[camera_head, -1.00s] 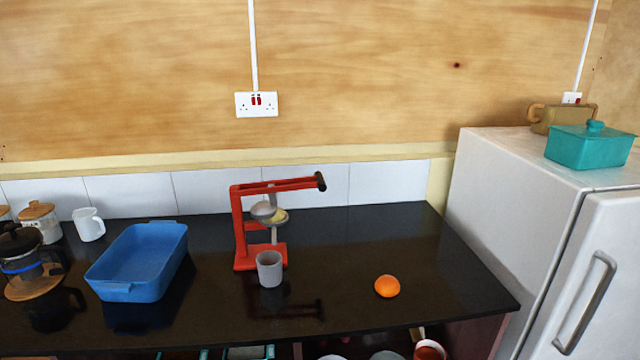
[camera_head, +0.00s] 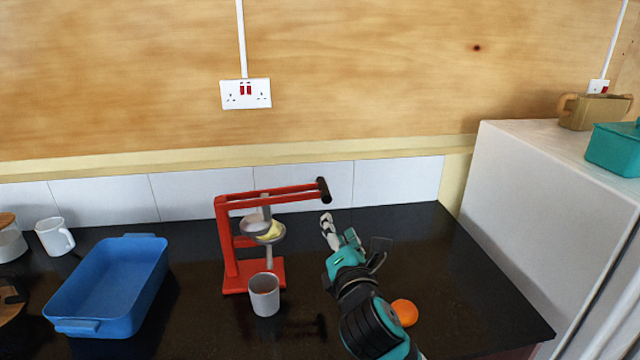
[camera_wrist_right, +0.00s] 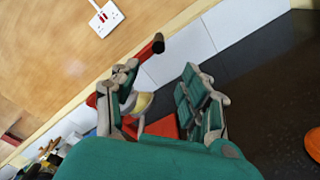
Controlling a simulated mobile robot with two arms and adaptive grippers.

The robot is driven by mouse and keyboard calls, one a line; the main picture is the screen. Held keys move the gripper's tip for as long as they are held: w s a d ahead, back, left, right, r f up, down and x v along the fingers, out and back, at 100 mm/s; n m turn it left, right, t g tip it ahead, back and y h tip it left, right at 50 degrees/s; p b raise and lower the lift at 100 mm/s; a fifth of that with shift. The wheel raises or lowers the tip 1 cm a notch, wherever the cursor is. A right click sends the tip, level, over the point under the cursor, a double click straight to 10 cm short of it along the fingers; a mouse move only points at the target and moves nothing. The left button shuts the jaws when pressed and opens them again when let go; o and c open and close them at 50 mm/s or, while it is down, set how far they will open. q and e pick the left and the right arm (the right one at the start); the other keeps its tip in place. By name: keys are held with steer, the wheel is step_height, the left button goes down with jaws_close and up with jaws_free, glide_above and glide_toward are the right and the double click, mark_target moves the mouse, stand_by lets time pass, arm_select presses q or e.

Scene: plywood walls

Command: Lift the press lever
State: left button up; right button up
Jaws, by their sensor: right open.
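The red press (camera_head: 230,245) stands upright on the dark counter. Its red lever (camera_head: 285,192) lies nearly level across the top and ends in a black handle (camera_head: 323,190) at the right. A yellow piece (camera_head: 270,230) sits in the grey cup of the press, under the lever. My right gripper (camera_head: 353,236) is open and empty, lower than the black handle and to its right, apart from it. In the right wrist view, the open fingers (camera_wrist_right: 163,88) are spread and the black handle (camera_wrist_right: 158,43) shows beyond them, partly in line with the gap. My left gripper is not in view.
A grey mug (camera_head: 264,296) stands in front of the press. An orange (camera_head: 405,312) lies beside my right arm, partly hidden by it. A blue tray (camera_head: 110,285) is at the left. A white fridge (camera_head: 545,200) bounds the right side. The tiled wall is close behind.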

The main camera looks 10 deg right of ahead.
mark_target(323, 190)
steer(key=w, duration=0.3)
steer(key=w+p, duration=0.1)
steer(key=shift+w+r, duration=0.3)
steer(key=shift+r, duration=0.1)
steer(key=w, duration=0.4)
steer(key=shift+f, duration=0.15)
steer(key=w, duration=0.3)
steer(key=shift+p, duration=0.4)
steer(key=w, duration=0.3)
steer(key=shift+w+a, duration=0.1)
steer(key=shift+w, duration=0.6)
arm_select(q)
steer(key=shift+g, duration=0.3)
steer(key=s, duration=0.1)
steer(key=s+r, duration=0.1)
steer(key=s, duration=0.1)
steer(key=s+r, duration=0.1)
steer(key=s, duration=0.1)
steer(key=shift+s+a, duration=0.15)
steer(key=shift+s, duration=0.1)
arm_select(e)
steer(key=shift+c, duration=0.2)
